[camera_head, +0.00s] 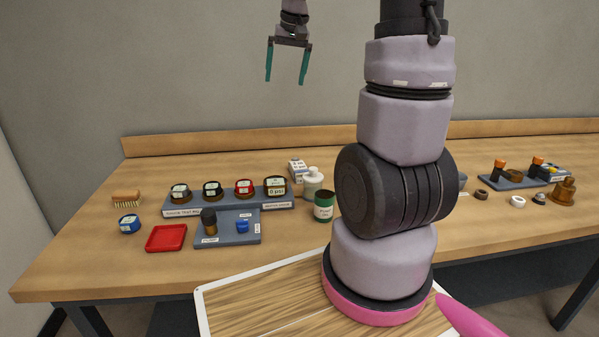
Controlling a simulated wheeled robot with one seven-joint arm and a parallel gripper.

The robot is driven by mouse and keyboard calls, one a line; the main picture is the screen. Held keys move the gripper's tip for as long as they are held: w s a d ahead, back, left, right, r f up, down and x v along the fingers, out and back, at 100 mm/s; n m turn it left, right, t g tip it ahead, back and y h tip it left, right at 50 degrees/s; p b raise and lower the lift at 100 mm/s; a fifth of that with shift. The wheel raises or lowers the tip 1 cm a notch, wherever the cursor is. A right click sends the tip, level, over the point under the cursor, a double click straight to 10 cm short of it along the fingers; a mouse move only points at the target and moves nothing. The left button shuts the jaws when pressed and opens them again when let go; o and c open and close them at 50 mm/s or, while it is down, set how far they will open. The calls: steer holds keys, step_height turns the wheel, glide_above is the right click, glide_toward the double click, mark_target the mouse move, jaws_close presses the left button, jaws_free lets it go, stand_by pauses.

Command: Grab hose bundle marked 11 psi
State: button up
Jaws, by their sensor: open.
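Several round coiled items with pale labels sit in a row on a grey rack (230,209) on the bench: two black ones (180,192) (211,191), a red one (244,189) and a larger dark one (275,186) at the right end. A blue one (129,224) stands apart on the bench at left. The right-end label appears to read "0 psi"; the others are too small to read, so I cannot tell which is marked 11 psi. My gripper (286,81) is open and empty, fingers down, high above the bench against the wall.
A red tray (166,238), a brush (126,197), a grey board (226,239) with a dark cylinder and blue piece, a green-and-white can (323,206) and a white bottle (312,182) surround the rack. My arm hides the bench's middle. Small parts stand at right.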

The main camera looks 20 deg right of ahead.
steer(key=w+d+f+g, duration=0.1)
steer(key=w+d+f, duration=0.2)
steer(key=w+f, duration=0.3)
steer(key=n+g, duration=0.1)
steer(key=g, duration=0.2)
glide_toward(299, 165)
steer(key=shift+h, duration=0.3)
steer(key=f, duration=0.4)
steer(key=shift+s+a+f, duration=0.1)
steer(key=shift+s+a, duration=0.1)
steer(key=shift+a+f, duration=0.15)
steer(key=shift+f, duration=2.95)
steer(key=shift+r, duration=0.1)
jaws_close()
